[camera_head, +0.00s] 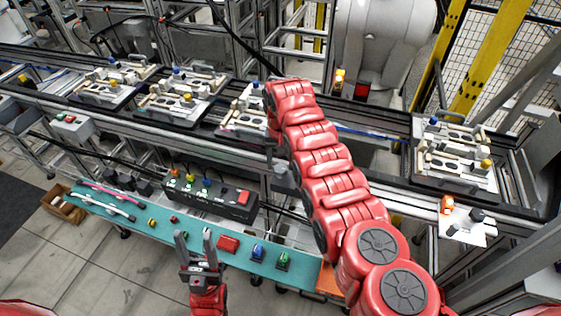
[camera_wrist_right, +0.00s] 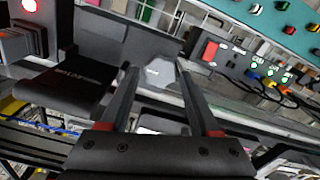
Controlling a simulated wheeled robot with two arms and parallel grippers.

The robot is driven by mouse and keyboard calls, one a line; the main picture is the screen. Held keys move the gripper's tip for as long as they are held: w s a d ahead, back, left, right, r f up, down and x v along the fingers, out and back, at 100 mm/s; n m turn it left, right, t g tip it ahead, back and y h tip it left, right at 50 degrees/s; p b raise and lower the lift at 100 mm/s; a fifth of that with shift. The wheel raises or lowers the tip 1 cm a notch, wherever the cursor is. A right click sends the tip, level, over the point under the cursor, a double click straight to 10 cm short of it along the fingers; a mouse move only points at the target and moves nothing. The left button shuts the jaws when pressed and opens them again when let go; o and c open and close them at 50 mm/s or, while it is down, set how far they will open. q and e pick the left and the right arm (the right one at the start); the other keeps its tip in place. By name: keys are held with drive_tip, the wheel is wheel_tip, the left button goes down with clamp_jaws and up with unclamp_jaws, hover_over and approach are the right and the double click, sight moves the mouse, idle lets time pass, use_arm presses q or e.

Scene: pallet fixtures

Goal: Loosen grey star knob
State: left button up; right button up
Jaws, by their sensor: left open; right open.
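A grey many-sided piece (camera_wrist_right: 160,73) shows between the fingertips of my right gripper (camera_wrist_right: 157,66) in the right wrist view. It may be the star knob; its outline is too coarse to be sure. The right fingers stand apart on either side of it, and I cannot tell whether they touch it. In the head view my right arm reaches over the conveyor to a pallet fixture (camera_head: 238,122), and its own links hide the right gripper. My left gripper (camera_head: 195,236) is open and empty at the front edge of the teal shelf.
A black control box (camera_head: 210,197) with coloured plugs and a red button stands before the conveyor. The teal shelf (camera_head: 150,226) holds cables and small coloured parts. Other pallets (camera_head: 183,99) line the conveyor. A dark knob (camera_head: 478,214) sits on a white plate at right.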

drive_tip(key=shift+f, duration=0.6)
clamp_jaws()
